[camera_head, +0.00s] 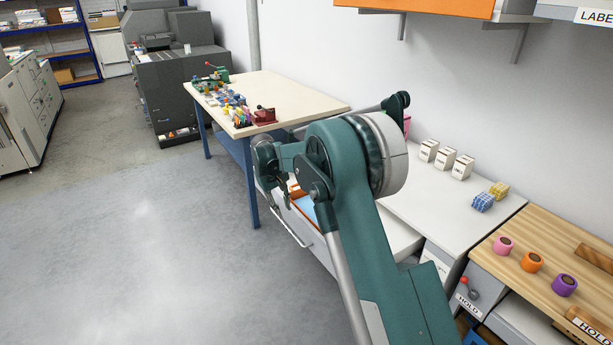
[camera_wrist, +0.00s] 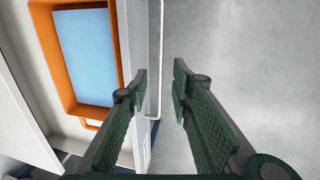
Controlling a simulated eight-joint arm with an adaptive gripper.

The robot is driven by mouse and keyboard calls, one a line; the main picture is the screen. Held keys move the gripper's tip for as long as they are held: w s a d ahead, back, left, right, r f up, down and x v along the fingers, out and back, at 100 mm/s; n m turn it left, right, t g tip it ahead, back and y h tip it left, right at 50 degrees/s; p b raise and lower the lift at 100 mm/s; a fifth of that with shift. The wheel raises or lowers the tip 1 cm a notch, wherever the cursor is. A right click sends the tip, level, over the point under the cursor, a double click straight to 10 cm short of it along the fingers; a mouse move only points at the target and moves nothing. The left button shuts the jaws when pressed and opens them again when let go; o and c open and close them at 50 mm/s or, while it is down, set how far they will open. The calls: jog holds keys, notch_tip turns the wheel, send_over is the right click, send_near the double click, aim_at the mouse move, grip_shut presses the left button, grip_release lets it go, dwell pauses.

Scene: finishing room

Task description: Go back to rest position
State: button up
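My arm reaches across the middle of the head view, with my gripper (camera_head: 272,185) at its far end, over the front of an open drawer. In the wrist view, my gripper (camera_wrist: 161,82) is open, its two green ribbed fingers apart with nothing held between them. The drawer's pale bar handle (camera_wrist: 154,75) shows beyond the gap between the fingers; I cannot tell how far below it lies. The handle (camera_head: 288,228) also shows in the head view. My arm hides part of the drawer and the counter.
The drawer holds an orange tray (camera_wrist: 70,97) with a light blue bottom. A cream-topped table (camera_head: 285,92) with small tools stands behind. White boxes (camera_head: 445,160) and sponge-like blocks (camera_head: 483,203) sit on the white counter; tape rolls (camera_head: 531,262) on the wooden top. Floor at left is clear.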

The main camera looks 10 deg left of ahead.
jog(key=shift+d, duration=0.1)
jog(key=s+d+r+m+t+y, duration=0.1)
jog(key=s+d+r, duration=0.1)
jog(key=d+r, duration=0.6)
jog(key=s+d+r+m, duration=0.1)
jog(key=s+d+r, duration=0.2)
jog(key=d+r, duration=0.5)
jog(key=s+d+r+m+t, duration=0.1)
jog(key=s+d+r, duration=0.5)
jog(key=d, duration=0.3)
jog(key=s+d+r+m, duration=0.1)
jog(key=s+d+r, duration=0.45)
jog(key=d, duration=0.25)
jog(key=s+d+r+m+t, duration=0.2)
jog(key=s+d, duration=1)
jog(key=s, duration=0.4)
jog(key=s+d+f+m, duration=0.1)
jog(key=s+d+f, duration=0.2)
jog(key=s, duration=0.5)
jog(key=s+d+f+m+t, duration=0.1)
jog(key=s+d+f, duration=0.3)
jog(key=s, duration=0.5)
jog(key=shift+d+f+m+t+y, duration=0.15)
jog(key=shift+d+m+t+y, duration=0.15)
jog(key=shift+d+m, duration=0.25)
